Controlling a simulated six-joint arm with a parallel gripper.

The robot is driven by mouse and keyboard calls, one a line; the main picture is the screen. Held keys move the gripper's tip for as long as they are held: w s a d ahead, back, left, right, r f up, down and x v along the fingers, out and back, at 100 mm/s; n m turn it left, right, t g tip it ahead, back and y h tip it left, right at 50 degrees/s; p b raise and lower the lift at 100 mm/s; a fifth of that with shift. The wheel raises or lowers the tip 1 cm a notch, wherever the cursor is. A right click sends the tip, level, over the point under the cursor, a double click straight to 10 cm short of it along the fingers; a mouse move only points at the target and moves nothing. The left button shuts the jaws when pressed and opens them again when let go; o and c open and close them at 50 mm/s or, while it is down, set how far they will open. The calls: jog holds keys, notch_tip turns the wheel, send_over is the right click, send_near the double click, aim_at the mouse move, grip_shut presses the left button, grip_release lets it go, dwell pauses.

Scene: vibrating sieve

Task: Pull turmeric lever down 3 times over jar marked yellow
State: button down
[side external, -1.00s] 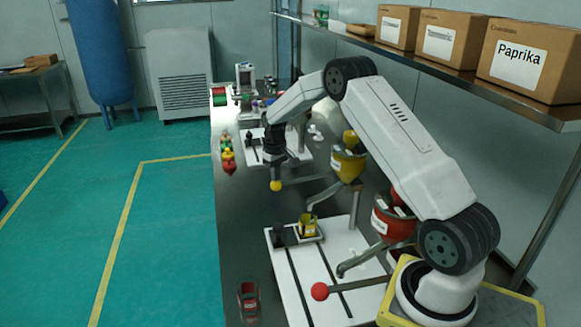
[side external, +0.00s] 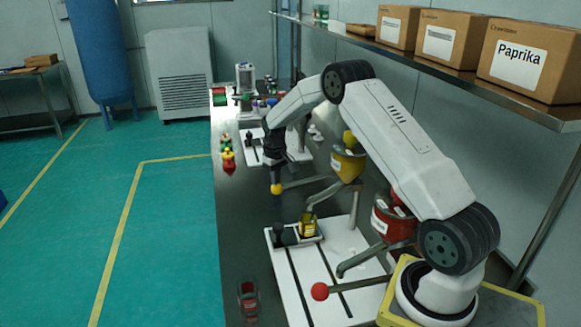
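The turmeric lever ends in a yellow ball (side external: 276,188), and its rod runs right to the yellow hopper (side external: 347,164). My gripper (side external: 275,178) points down with its tip at the top of that ball, seemingly touching it. The fingers are small and dark here, so I cannot tell whether they are open or shut. The yellow jar (side external: 308,226) stands upright on the white slotted board (side external: 290,262), below the yellow hopper's spout. The hopper's upper part is partly hidden by my arm.
A red hopper (side external: 388,224) stands nearer, with a red-ball lever (side external: 320,291) over the board. A red jar (side external: 249,301) is at the table's near left edge. Several small jars (side external: 228,160) line the left edge farther back. A shelf with boxes (side external: 528,58) is above right.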

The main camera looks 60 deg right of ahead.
notch_tip(320, 180, up, 10)
jog(key=shift+f, duration=0.25)
dwell(0.9)
dwell(0.5)
notch_tip(320, 180, up, 4)
jog(key=shift+f, duration=0.15)
jog(key=shift+f, duration=0.1)
jog(key=shift+f, duration=3.15)
jog(key=shift+f, duration=0.25)
jog(key=shift+f, duration=0.35)
jog(key=shift+f, duration=0.35)
